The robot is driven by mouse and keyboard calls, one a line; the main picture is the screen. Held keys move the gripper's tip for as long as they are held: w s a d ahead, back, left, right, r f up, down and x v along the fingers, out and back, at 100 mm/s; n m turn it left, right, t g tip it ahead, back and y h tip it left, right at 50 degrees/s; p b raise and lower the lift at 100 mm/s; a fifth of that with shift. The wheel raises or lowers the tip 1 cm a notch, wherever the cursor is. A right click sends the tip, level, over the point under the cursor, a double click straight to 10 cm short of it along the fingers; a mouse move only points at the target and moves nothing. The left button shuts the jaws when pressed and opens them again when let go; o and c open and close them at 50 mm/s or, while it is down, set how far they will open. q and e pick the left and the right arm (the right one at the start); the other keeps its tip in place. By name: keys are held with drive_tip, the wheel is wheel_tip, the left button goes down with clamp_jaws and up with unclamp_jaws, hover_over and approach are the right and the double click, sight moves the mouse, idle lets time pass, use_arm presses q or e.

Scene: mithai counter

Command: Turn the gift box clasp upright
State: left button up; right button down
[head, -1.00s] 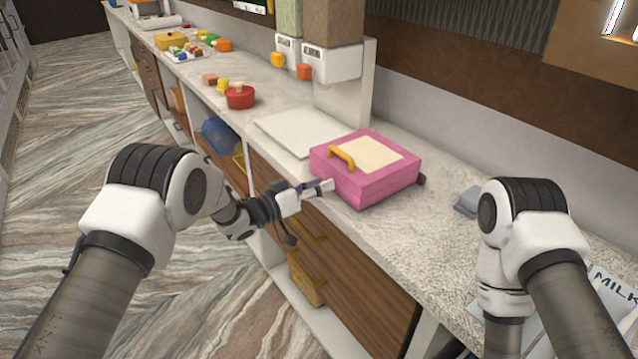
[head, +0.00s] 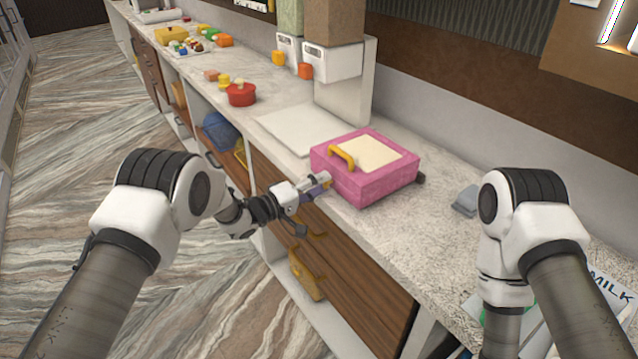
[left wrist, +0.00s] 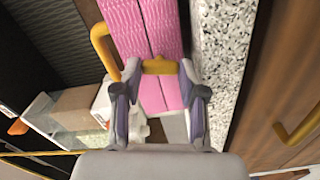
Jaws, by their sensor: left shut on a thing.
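The pink gift box (head: 365,188) sits on the counter, with a cream panel (head: 367,153) and a yellow handle (head: 341,156) on its lid. My left gripper (head: 323,183) is at the box's front side. In the left wrist view its fingers (left wrist: 159,88) are shut on the yellow clasp (left wrist: 158,67), which spans between the fingertips across the seam of the pink box (left wrist: 150,30). The clasp is hidden behind the gripper in the head view. My right arm shows at right, but its gripper is out of view.
A pale board (head: 298,128) lies beside the box, with a dispenser (head: 340,85) behind. A red pot (head: 241,94) and sweets stand farther along the counter. A grey item (head: 467,201) lies right of the box. Drawers with yellow handles are below.

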use_arm(q)
drive_tip(key=shift+n, duration=0.6)
drive_tip(key=o, duration=1.2)
drive_tip(key=shift+c, duration=0.2)
drive_tip(key=shift+a, duration=0.1)
drive_tip(key=shift+f, duration=0.1)
drive_tip(key=v, duration=0.8)
